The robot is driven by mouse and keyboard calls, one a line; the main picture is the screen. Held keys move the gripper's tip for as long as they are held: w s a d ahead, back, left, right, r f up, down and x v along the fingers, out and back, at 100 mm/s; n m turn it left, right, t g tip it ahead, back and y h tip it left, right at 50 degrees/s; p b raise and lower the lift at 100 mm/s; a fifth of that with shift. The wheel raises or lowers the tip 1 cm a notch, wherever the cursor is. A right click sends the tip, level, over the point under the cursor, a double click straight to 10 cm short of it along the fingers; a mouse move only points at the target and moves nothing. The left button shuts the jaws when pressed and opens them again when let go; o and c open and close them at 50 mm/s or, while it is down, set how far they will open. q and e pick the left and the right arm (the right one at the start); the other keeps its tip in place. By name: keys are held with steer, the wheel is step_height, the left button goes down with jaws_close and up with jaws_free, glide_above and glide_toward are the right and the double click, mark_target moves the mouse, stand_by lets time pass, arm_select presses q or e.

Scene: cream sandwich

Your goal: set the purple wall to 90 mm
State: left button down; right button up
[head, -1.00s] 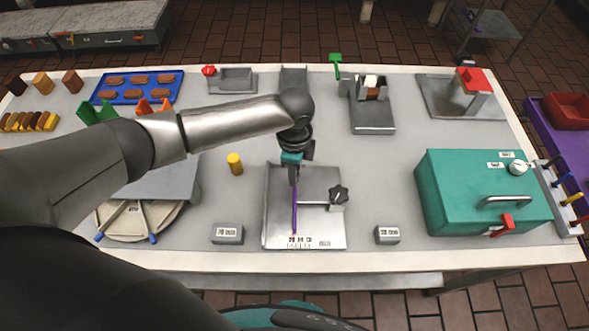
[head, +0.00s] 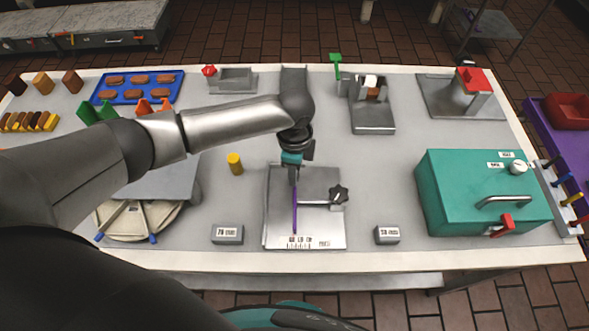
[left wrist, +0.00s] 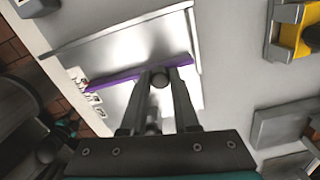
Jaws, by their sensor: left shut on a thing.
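The purple wall (head: 295,215) is a thin upright strip on a flat metal plate (head: 320,220), running from the plate's front scale toward the back. My left gripper (head: 294,178) points down at the wall's back part. In the left wrist view the purple wall (left wrist: 115,83) passes at the fingertips, and my left gripper (left wrist: 160,78) is shut on it around a small round part. Printed marks (head: 308,241) lie along the plate's front edge, too small to read surely. A black knob (head: 338,194) sits right of the wall. My right gripper is not in view.
Small labelled grey blocks stand left (head: 227,234) and right (head: 388,235) of the plate. A yellow cylinder (head: 235,163) stands behind left. A teal box (head: 480,195) with a handle is at the right. Round cream board (head: 135,222) lies at the left.

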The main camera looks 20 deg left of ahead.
arm_select(q)
steer(key=shift+w+d, duration=0.2)
steer(key=shift+d, duration=0.55)
steer(key=shift+w+d, duration=0.2)
steer(key=shift+d, duration=0.55)
steer(key=c, duration=0.7)
jaws_free()
steer(key=shift+a, duration=0.1)
steer(key=shift+o, duration=0.2)
step_height(320, 180, up, 15)
steer(key=p, duration=0.1)
steer(key=shift+r+p, duration=0.15)
steer(key=shift+p, duration=0.25)
